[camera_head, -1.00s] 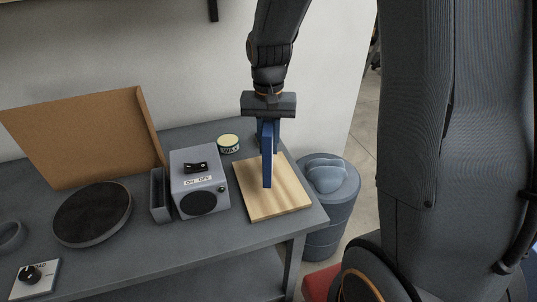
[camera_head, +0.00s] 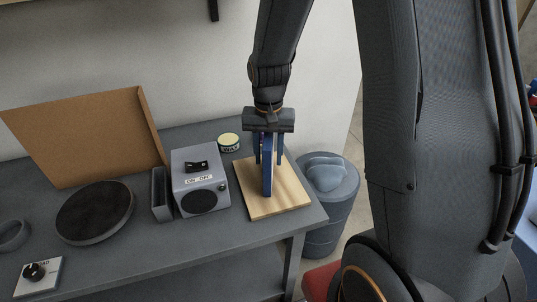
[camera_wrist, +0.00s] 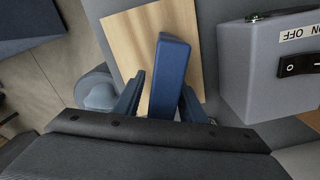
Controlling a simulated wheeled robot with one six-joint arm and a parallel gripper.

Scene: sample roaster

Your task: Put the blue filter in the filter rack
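The blue filter (camera_head: 267,178) is a narrow upright blue slab over the pale wooden board (camera_head: 291,193) at the table's right end. It also shows in the wrist view (camera_wrist: 170,75). My gripper (camera_head: 268,160) points down from above with one finger on each side of the filter. In the wrist view my gripper (camera_wrist: 162,90) shows a strip of wood between the left finger and the filter, so it looks open around it. Whether the filter touches the board is hard to tell. A narrow grey open-topped holder (camera_head: 161,196), perhaps the filter rack, stands left of the grey switch box.
The grey box (camera_head: 200,187) with an ON/OFF switch stands between holder and board. A wax tin (camera_head: 229,142) is behind it. A round dark disc (camera_head: 94,212), a brown panel (camera_head: 85,135) and a knob unit (camera_head: 37,276) are further left. A bin (camera_head: 331,190) stands beyond the right edge.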

